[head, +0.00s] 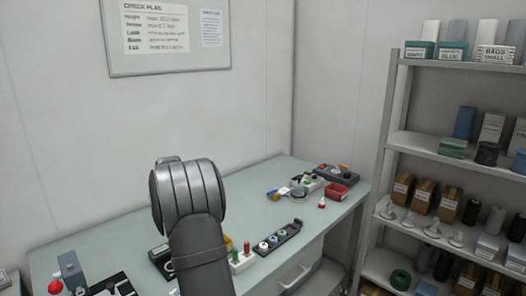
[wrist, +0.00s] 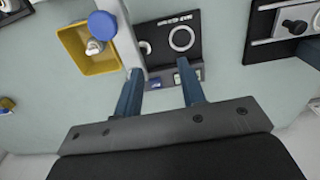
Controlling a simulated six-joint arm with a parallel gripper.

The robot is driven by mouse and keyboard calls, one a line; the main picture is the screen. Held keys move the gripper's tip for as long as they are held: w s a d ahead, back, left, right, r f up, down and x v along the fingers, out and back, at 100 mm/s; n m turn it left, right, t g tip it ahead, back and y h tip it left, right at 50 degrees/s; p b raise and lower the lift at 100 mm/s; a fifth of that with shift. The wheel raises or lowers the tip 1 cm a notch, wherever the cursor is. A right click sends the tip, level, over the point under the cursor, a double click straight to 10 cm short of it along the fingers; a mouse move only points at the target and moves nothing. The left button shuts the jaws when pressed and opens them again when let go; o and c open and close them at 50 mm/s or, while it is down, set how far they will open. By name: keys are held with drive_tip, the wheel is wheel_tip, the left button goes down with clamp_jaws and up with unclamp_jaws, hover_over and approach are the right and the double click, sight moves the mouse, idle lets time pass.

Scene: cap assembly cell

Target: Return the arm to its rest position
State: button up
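In the wrist view, my gripper (wrist: 159,88) is open, with its two dark blue fingers apart and nothing between them. It is above the pale green worktable (wrist: 222,65), over the near edge of a dark panel (wrist: 190,42) with a white ring marking. In the head view, my grey arm (head: 190,195) rises over the table's front and hides part of it. The gripper's fingers do not show in the head view.
A yellow tray (wrist: 72,42) with a white piece and a blue round cap (wrist: 102,25) stand left of the panel. A black fixture (wrist: 290,27) is at the upper right.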

drive_tip(key=shift+n, duration=0.3)
drive_tip(key=a+f, duration=0.1)
drive_tip(key=f, duration=0.3)
drive_tip(key=s+a+f, duration=0.1)
drive_tip(key=f, duration=0.2)
drive_tip(key=a+f, duration=0.2)
drive_tip(key=f, duration=0.2)
drive_tip(key=shift+s+f, duration=0.25)
drive_tip(key=shift+f, duration=0.1)
wheel_tip(320, 180, up, 10)
drive_tip(key=r, duration=0.1)
drive_tip(key=shift+m, duration=0.8)
drive_tip(key=w+d+r, duration=0.1)
drive_tip(key=d, duration=0.2)
drive_tip(key=w+d+r, duration=0.1)
drive_tip(key=d, duration=0.2)
drive_tip(key=w+d+r, duration=0.1)
drive_tip(key=d, duration=0.2)
drive_tip(key=shift+d, duration=0.3)
drive_tip(key=shift+a+f, duration=0.1)
drive_tip(key=shift+a, duration=0.05)
